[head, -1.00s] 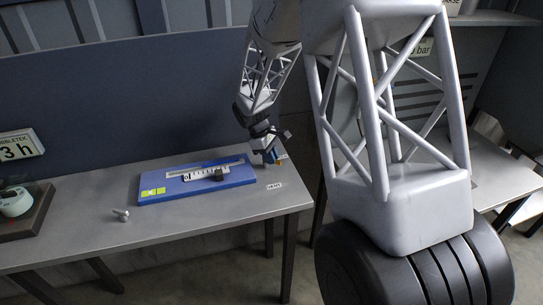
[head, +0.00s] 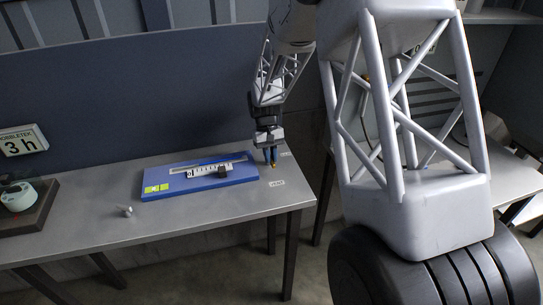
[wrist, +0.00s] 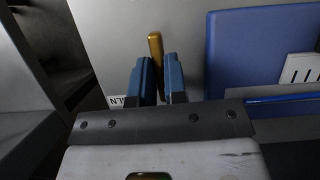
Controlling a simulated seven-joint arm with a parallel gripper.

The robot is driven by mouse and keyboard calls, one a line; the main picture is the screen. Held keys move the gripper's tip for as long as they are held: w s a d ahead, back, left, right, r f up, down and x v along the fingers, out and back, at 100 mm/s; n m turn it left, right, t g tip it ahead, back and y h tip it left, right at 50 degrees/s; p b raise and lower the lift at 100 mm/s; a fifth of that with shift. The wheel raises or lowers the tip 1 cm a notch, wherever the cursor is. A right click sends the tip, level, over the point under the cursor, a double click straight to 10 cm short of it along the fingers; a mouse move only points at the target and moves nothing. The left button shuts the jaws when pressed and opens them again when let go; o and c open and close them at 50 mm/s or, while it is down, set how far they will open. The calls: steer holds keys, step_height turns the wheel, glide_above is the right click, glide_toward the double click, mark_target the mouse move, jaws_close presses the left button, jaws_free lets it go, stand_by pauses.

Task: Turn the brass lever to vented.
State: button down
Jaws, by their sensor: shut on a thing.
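The brass lever (wrist: 156,50) shows in the wrist view as a golden bar, its far end sticking out past my fingertips. My gripper (wrist: 158,78) has its blue fingers on either side of the lever and is shut on it. In the head view my gripper (head: 270,156) points down at the right end of the table, and only a small yellow bit of the lever (head: 274,165) shows. A white label (head: 277,183), seemingly reading VENT, lies in front of the lever. Another small label (head: 286,154) lies behind it. The lever's pivot is hidden.
A blue panel (head: 160,179) with a scale strip (head: 203,173) and a dark block (head: 222,171) lies close left of my gripper. A small pale knob-like piece (head: 127,211) stands farther left. The table's (head: 90,232) right edge is close.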

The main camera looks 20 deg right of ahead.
steer(key=shift+m, duration=0.3)
steer(key=c, duration=1.2)
jaws_free()
steer(key=shift+o, duration=0.2)
steer(key=shift+v, duration=3.9)
